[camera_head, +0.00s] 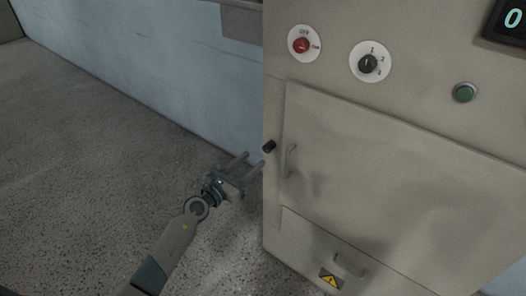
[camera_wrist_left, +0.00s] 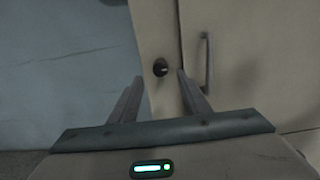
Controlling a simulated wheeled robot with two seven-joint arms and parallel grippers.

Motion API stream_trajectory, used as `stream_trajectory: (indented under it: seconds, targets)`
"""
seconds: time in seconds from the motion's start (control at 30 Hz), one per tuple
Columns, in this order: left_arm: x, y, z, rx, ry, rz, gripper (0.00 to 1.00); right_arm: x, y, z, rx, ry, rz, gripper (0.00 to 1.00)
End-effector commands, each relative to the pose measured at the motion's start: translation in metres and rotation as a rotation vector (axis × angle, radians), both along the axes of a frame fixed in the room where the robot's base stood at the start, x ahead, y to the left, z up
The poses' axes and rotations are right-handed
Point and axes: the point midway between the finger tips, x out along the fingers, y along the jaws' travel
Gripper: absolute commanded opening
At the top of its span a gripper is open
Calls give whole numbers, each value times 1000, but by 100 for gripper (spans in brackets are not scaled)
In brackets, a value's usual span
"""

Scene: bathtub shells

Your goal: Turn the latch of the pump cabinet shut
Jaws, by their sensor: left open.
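The pump cabinet (camera_head: 400,110) is a beige metal box with a closed-looking door (camera_head: 400,180) that has a grey vertical handle (camera_head: 291,160). The latch (camera_head: 269,147) is a small black knob on the cabinet's edge, just left of the door. It also shows in the left wrist view (camera_wrist_left: 160,67), ahead of and between my fingers. My left gripper (camera_head: 254,161) is open and empty, its fingers pointing at the cabinet's left edge, just below and left of the latch. It appears apart from the latch. My right gripper is not in view.
Above the door are a red knob (camera_head: 301,45), a black selector dial (camera_head: 368,64), a green button (camera_head: 465,92) and a display (camera_head: 514,18). A blue wall (camera_head: 150,60) stands behind; the speckled floor (camera_head: 80,150) is clear.

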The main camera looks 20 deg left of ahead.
Motion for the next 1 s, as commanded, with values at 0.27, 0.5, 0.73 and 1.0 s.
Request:
stream_trajectory:
  seconds: [0.27,0.5,0.73,1.0]
  targets:
    - [45,-16,0,0,-1,0,43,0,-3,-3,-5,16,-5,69]
    - [64,-23,0,-1,0,0,43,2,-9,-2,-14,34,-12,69]
    - [66,-24,0,0,0,0,43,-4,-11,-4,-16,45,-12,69]
    - [66,-24,0,0,0,0,12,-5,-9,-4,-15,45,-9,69]
